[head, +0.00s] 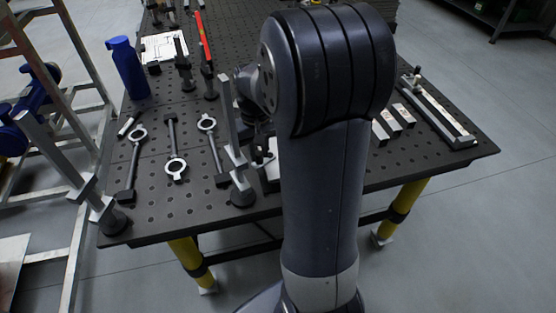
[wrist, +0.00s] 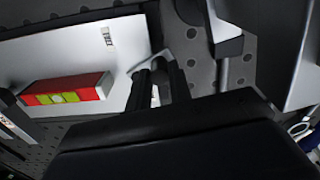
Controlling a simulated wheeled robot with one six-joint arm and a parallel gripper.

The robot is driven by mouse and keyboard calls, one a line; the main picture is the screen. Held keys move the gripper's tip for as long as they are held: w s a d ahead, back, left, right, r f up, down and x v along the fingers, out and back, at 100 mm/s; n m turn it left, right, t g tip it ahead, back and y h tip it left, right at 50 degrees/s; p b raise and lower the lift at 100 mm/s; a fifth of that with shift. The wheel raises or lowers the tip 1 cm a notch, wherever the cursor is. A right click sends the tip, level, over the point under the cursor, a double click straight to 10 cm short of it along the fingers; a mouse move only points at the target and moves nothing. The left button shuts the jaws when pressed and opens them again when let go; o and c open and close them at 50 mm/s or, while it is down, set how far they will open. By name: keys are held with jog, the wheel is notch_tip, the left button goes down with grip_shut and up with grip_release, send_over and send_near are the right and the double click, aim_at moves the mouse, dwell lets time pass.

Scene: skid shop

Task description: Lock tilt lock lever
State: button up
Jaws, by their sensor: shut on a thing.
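In the wrist view, my gripper (wrist: 157,75) has its two dark fingers close together, shut on a small part between them. That part is most likely the tilt lock lever, but the fingers cover most of it and I cannot tell its angle. A pale metal plate (wrist: 75,60) lies beside and behind the fingers. On it sits a red block with a yellow-green bubble level (wrist: 65,92). In the head view, my arm hides most of the device and I cannot make out the lever clearly.
The perforated black table (head: 150,205) holds several ring-ended tools (head: 176,170), a blue bottle (head: 128,68), a paper sheet (head: 163,46) and a red bar (head: 203,36). An upright grey clamp (head: 234,130) stands close left of my arm. A long rail (head: 440,112) lies at right.

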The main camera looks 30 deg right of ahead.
jog(key=shift+w, duration=0.6)
dwell(0.3)
jog(key=o, duration=1)
notch_tip(320, 180, up, 7)
jog(key=p, duration=0.6)
dwell(0.3)
jog(key=shift+f, duration=0.15)
notch_tip(320, 180, down, 7)
jog(key=b, duration=0.5)
jog(key=shift+b, duration=0.3)
